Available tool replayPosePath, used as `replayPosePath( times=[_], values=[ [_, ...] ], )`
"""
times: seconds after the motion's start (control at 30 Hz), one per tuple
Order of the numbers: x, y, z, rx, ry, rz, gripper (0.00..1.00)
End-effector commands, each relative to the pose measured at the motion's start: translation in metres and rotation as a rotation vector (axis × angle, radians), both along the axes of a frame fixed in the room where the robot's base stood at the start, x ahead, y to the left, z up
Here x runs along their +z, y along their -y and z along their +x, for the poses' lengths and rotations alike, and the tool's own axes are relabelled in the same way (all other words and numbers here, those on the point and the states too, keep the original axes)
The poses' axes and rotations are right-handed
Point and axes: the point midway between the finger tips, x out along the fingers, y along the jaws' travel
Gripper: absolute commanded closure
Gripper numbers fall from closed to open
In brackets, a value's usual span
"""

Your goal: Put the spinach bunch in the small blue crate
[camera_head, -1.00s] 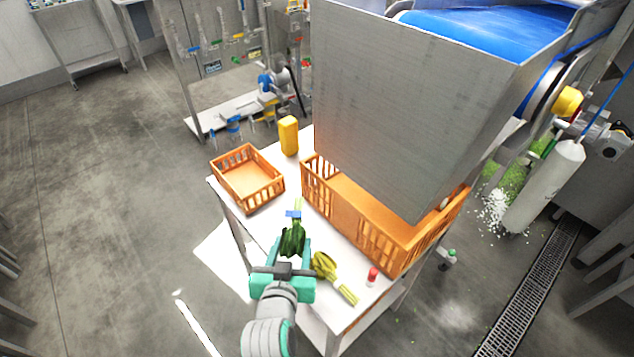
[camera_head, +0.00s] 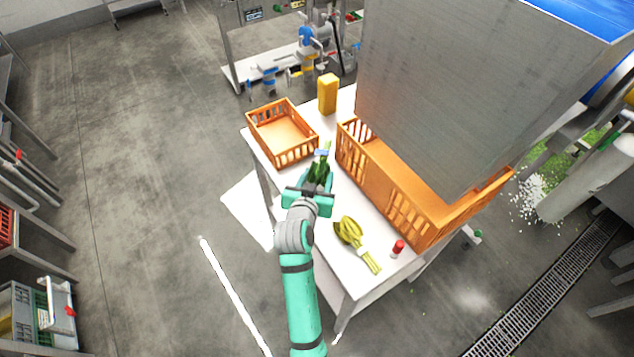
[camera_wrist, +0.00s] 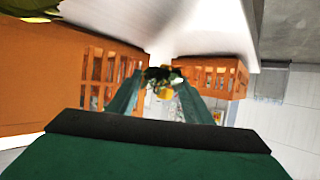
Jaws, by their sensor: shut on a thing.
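The dark green spinach bunch (camera_head: 317,170) has pale stems and a blue band. My gripper (camera_head: 318,179) is shut on its leaves, with the stems pointing away from me. In the wrist view the bunch (camera_wrist: 160,74) shows as a dark shape between the fingertips (camera_wrist: 157,84). The small crate (camera_head: 283,152) is orange, not blue, and looks empty; it stands at the table's far left, just beyond and left of my gripper. No small blue crate shows. Whether the bunch touches the table is hard to tell.
A long orange crate (camera_head: 400,205) stands right of my gripper, partly under a grey metal chute (camera_head: 440,90). A yellow-green bunch (camera_head: 350,232) and a red-capped shaker (camera_head: 397,248) lie or stand nearer me. A yellow container (camera_head: 328,94) stands behind. White table (camera_head: 338,190) shows between crates.

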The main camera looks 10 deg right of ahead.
Motion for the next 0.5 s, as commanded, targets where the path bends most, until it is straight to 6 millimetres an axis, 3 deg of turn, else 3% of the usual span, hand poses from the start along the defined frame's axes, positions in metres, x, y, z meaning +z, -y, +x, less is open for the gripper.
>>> replayPosePath(
  times=[0.27,0.5],
  values=[
    [-0.014,-0.002,0.013,0.005,0.0,0.001,0.81],
    [-0.044,-0.002,0.014,0.006,0.0,-0.001,0.81]
  ],
)
